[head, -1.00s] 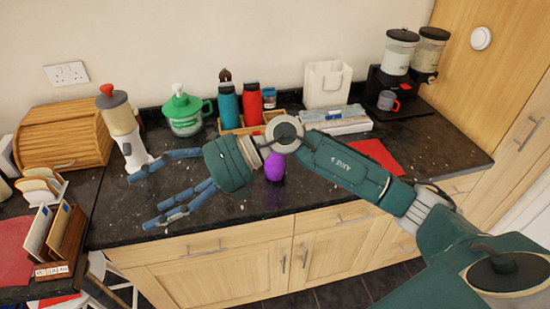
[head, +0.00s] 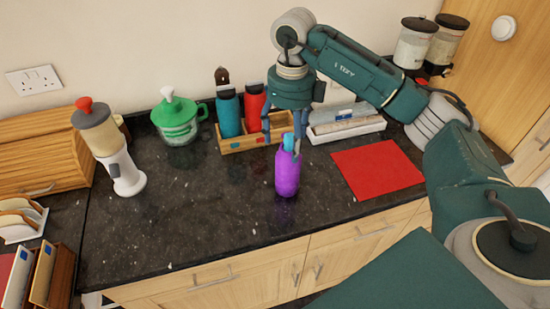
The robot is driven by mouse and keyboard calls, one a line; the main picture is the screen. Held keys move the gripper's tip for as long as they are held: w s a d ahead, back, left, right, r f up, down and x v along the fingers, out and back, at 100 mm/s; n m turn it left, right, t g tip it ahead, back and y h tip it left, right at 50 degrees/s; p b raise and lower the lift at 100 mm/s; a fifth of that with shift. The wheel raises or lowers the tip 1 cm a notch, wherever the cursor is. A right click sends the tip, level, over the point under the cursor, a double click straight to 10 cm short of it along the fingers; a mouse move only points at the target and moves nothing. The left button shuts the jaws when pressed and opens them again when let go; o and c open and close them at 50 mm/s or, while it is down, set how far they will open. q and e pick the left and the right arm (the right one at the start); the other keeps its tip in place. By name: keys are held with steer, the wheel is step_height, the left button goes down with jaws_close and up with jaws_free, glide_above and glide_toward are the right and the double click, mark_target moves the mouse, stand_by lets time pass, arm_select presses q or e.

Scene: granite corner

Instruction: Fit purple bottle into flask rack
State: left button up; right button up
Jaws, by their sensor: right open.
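The purple bottle (head: 287,174) stands upright on the dark counter, in front of the flask rack. Its blue cap shows between my right fingers. The flask rack (head: 237,145) is a wooden box at the back of the counter. It holds a teal flask (head: 229,113) and a red flask (head: 255,102); its right part looks free of flasks. My right gripper (head: 285,145) points down over the bottle's top, open, with its fingers around the cap region. Whether the fingers touch the bottle cannot be told. My left gripper is not in view.
A red mat (head: 377,169) lies right of the bottle. A white tray (head: 346,131) with rolls is behind it. A green-lidded jar (head: 178,118) and a white dispenser (head: 121,170) stand left. The counter left of the bottle is clear.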

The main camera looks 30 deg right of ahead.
mark_target(288, 167)
steer(key=shift+s+d+f+p, duration=0.1)
steer(key=shift+s+f+p, duration=0.05)
steer(key=shift+f+p, duration=0.35)
step_height(288, 167, down, 8)
steer(key=p, duration=0.4)
steer(key=shift+s, duration=0.15)
steer(key=shift+f, duration=0.5)
steer(key=c, duration=1.3)
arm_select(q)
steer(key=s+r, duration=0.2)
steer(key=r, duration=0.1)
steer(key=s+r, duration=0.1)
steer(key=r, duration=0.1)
